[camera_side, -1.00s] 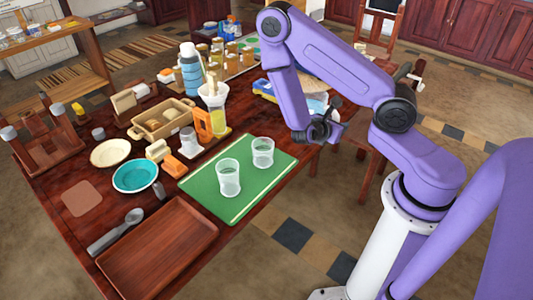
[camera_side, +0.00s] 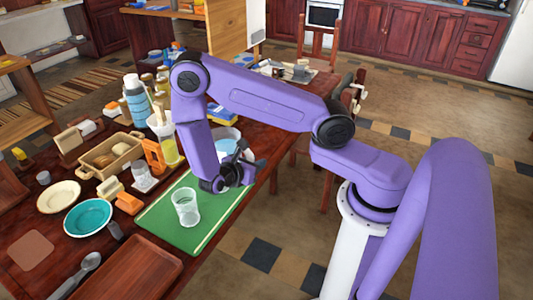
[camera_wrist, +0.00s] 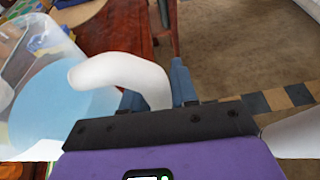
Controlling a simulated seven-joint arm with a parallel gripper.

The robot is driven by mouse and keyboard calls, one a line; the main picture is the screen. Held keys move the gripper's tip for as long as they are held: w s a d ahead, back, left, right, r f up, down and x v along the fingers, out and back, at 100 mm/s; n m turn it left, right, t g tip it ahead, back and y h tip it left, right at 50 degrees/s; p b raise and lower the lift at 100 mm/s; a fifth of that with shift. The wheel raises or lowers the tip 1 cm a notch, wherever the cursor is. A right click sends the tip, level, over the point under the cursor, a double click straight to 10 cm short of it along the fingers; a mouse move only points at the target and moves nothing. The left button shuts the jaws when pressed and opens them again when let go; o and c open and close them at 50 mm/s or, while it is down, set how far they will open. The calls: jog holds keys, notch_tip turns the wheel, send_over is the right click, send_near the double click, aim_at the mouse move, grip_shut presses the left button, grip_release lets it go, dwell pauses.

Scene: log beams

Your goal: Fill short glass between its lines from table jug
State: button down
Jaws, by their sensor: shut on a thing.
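My gripper (camera_wrist: 155,90) is shut on the white handle (camera_wrist: 118,68) of a clear jug (camera_wrist: 72,50) with pale blue liquid inside. In the side view my gripper (camera_side: 238,175) is over the far right part of the green mat (camera_side: 165,228), and the jug (camera_side: 230,135) shows behind it, partly hidden. A clear, empty-looking glass (camera_side: 186,208) stands upright on the mat, left of and nearer than my gripper. A second glass is hidden behind my gripper. I cannot make out lines on the visible glass.
A jug of yellow liquid (camera_side: 170,152), an orange block (camera_side: 154,156) and a small clear cup (camera_side: 142,178) stand left of the mat. A brown tray (camera_side: 128,270) and teal bowl (camera_side: 88,217) are at the lower left.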

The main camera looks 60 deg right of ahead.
jog(key=shift+s+a+r+n+g, duration=0.1)
jog(key=shift+s+r+n+g, duration=0.2)
jog(key=shift+r, duration=0.25)
jog(key=shift+s+a+r+n+g, duration=0.1)
jog(key=shift+s+r+n, duration=0.1)
jog(key=shift+r+n, duration=0.3)
jog(key=shift+r, duration=0.1)
jog(key=shift+s+r+n+g, duration=0.25)
jog(key=shift+r+n+g, duration=0.05)
jog(key=shift+r, duration=0.25)
jog(key=shift+s+r+n+g, duration=0.2)
jog(key=shift+r+n+g, duration=0.1)
jog(key=shift+r, duration=0.2)
jog(key=shift+r, duration=0.1)
jog(key=shift+s+r+n+g, duration=0.15)
jog(key=shift+r+n+g, duration=0.35)
jog(key=shift+n, duration=0.4)
jog(key=shift+f, duration=0.1)
